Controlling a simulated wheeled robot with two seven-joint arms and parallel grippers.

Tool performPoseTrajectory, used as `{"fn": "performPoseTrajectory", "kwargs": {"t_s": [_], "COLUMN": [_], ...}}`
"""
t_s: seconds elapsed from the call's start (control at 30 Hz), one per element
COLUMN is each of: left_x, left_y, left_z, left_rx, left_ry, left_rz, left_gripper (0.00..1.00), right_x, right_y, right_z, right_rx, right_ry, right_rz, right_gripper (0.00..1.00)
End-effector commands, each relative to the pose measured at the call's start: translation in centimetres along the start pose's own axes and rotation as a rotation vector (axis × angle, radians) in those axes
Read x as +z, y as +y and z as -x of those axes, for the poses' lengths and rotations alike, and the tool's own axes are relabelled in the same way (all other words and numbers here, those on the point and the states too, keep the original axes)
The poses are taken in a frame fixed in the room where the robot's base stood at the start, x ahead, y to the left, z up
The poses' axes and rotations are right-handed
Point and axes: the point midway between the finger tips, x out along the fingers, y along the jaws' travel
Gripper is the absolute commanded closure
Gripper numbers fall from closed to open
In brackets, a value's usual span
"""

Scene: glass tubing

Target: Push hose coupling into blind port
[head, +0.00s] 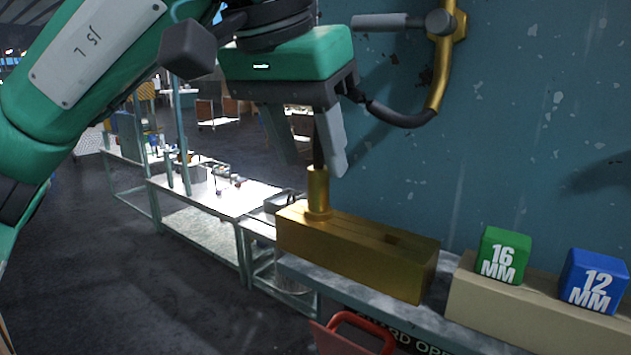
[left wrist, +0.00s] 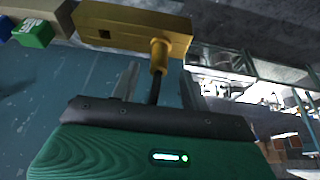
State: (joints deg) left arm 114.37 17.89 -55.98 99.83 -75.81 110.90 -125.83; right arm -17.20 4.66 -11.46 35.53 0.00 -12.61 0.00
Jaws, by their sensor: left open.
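A brass block (head: 355,252) lies on the grey ledge. A brass cylindrical coupling (head: 318,192) stands upright on its left end, and a dark hose (head: 318,150) rises from it. I cannot tell how deep the coupling sits in the block. My left gripper (head: 312,166) is open above the coupling, its fingers on either side of the hose. In the left wrist view the coupling (left wrist: 159,55) lies just beyond the fingertips (left wrist: 160,69), on the block (left wrist: 138,25). A dark square opening (left wrist: 105,34) shows in the block's face. My right gripper is not in view.
A green 16 MM cube (head: 503,256) and a blue 12 MM cube (head: 593,281) stand on a beige block (head: 490,307) to the right. A bent brass pipe (head: 440,75) and black hose run along the teal wall. A red handle (head: 360,325) is below the ledge.

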Motion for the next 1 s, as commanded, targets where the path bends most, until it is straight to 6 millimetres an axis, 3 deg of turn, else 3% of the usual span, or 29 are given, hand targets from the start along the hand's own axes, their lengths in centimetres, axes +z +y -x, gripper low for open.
{"fn": "performPoseTrajectory", "kwargs": {"t_s": [0.03, 0.2, 0.4, 0.63, 1.0], "left_x": [0.1, 0.1, 0.0, 0.0, 0.0], "left_y": [0.1, 0.0, 0.0, 0.0, 0.0], "left_z": [1.0, 5.1, 8.0, 9.4, 9.6], "left_rx": [0.001, -0.001, -0.001, 0.001, 0.001], "left_ry": [0.006, 0.003, 0.002, 0.000, 0.000], "left_rz": [0.000, 0.001, 0.000, 0.000, -0.001], "left_gripper": [0.54, 0.54, 0.54, 0.54, 0.54], "right_x": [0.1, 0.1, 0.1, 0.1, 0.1], "right_y": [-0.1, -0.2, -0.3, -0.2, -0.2], "right_z": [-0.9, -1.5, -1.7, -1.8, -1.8], "right_rx": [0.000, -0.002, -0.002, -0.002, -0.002], "right_ry": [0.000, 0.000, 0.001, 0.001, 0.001], "right_rz": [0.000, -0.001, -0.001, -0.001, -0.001], "right_gripper": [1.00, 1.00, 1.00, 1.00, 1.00]}}
